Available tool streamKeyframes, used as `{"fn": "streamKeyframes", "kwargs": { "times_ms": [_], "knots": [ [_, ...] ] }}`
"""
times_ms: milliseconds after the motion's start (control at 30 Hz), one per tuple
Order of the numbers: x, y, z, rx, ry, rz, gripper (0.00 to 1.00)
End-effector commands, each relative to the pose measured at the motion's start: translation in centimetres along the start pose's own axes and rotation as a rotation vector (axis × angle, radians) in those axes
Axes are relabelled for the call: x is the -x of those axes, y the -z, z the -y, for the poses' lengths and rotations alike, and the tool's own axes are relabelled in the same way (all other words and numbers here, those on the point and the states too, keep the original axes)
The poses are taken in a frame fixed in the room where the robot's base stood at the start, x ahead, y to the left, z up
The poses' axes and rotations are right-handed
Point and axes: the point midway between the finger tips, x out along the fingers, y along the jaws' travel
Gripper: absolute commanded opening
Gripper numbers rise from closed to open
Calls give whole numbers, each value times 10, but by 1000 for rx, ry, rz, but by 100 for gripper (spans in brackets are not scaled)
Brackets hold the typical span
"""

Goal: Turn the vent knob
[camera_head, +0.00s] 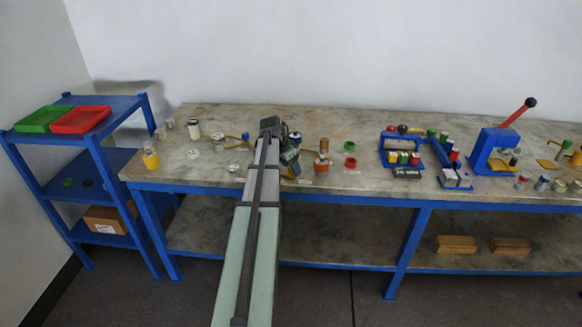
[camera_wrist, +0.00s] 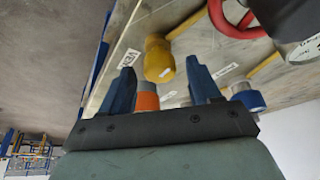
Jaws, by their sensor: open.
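A yellow rounded knob (camera_wrist: 158,60) shows in the wrist view, beside a white label (camera_wrist: 127,59) that seems to read VENT. My gripper (camera_wrist: 160,66) is open, with its two blue fingers apart. In the picture, the yellow knob lies between and beyond the fingertips; I cannot tell how far off it is. An orange cylindrical part (camera_wrist: 146,101) shows between the fingers, partly hidden by the gripper body. In the head view my gripper (camera_head: 289,155) is low over the bench, and my arm hides much of what is around it.
A red handwheel (camera_wrist: 238,22) and a blue knob (camera_wrist: 247,97) are near in the wrist view. In the head view, an orange-based fitting (camera_head: 322,166) stands right of my gripper. Blue racks (camera_head: 402,157) and a red-levered press (camera_head: 495,143) stand farther right on the bench.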

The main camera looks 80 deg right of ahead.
Motion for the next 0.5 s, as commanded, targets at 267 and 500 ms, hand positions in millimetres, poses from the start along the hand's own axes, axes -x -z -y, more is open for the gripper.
{"fn": "streamKeyframes", "kwargs": {
  "times_ms": [267,500],
  "knots": [
    [42,0,0,0,3,-2,62],
    [84,0,0,0,2,-2,62]
  ]
}}
